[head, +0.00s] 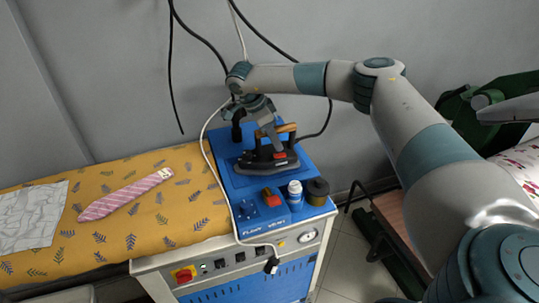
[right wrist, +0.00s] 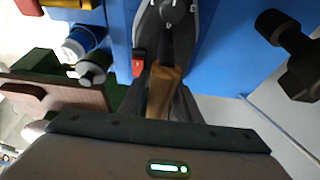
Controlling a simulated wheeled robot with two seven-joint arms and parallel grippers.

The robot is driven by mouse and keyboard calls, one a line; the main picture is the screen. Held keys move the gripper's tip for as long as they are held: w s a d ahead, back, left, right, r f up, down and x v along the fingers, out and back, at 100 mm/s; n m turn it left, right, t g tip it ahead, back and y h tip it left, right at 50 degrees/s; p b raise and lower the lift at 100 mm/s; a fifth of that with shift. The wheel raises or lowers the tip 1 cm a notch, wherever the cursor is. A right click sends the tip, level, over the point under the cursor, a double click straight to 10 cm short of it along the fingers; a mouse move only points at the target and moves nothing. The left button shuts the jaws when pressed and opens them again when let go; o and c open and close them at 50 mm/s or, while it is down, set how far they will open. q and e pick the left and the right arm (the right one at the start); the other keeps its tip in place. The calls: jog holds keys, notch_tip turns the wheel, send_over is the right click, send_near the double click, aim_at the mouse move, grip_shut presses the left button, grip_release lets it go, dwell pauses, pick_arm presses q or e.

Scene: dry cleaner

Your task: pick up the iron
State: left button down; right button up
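The iron (head: 265,162) stands on the blue top of the ironing station, dark-bodied with a light wooden handle (head: 286,128). My right gripper (head: 268,133) reaches down to it from above, a grey finger crossing in front of the handle. In the right wrist view the wooden handle (right wrist: 164,88) lies between the dark fingers of the right gripper (right wrist: 160,100). Whether the fingers press on the handle is not clear. The iron appears to rest flat on the station. My left gripper is not in view.
The blue station (head: 232,180) also holds a red-topped box (head: 271,197), a white bottle (head: 295,192) and a dark round container (head: 317,190). A patterned yellow board (head: 130,225) with a pink tie (head: 125,194) lies left. Cables hang behind.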

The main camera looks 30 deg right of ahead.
jog(key=shift+c, duration=0.2)
grip_shut()
dwell(1.3)
jog(key=shift+w+r, duration=0.2)
